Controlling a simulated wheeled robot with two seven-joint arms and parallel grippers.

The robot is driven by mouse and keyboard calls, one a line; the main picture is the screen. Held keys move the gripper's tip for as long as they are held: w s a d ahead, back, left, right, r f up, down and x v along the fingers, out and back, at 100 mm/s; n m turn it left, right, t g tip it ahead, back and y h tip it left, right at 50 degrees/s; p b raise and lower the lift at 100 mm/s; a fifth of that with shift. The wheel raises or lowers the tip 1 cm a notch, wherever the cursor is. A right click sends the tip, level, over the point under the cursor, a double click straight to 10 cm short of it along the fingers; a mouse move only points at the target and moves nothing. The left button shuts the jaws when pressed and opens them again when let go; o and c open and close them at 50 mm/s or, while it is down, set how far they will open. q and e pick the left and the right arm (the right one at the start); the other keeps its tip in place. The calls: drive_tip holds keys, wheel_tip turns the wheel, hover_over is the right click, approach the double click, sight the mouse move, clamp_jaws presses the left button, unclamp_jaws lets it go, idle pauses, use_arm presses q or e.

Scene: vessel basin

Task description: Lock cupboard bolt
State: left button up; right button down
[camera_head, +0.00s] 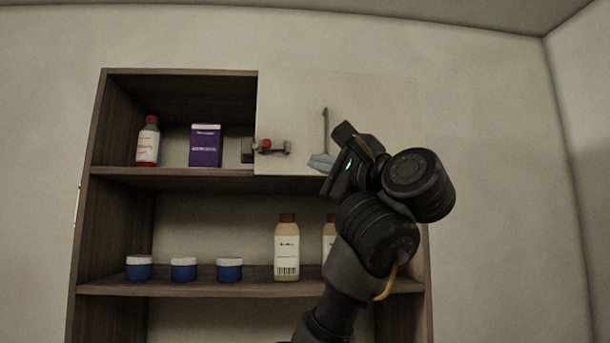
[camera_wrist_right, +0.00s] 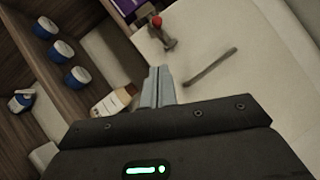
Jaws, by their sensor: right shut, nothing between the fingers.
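The cupboard bolt (camera_head: 272,147) sits at the left edge of the pale cupboard door (camera_head: 290,100) and has a red knob. A dark block (camera_head: 247,150) is just left of it. I cannot tell whether the rod enters that block. The bolt also shows at the top of the right wrist view (camera_wrist_right: 164,32). My right gripper (camera_head: 320,162) is shut and empty, in front of the door's lower part, right of and slightly below the bolt, and apart from it. Its closed fingers (camera_wrist_right: 158,86) point towards the bolt side in the wrist view. My left gripper is not in view.
A thin bar handle (camera_head: 325,130) stands on the door between bolt and arm. The open upper shelf holds a red-capped bottle (camera_head: 148,142) and a purple box (camera_head: 205,146). Below are several blue jars (camera_head: 184,269) and a brown-capped bottle (camera_head: 287,250).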

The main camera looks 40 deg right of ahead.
drive_tip(key=shift+b+v, duration=0.3)
drive_tip(key=shift+v, duration=0.85)
drive_tip(key=shift+r, duration=0.1)
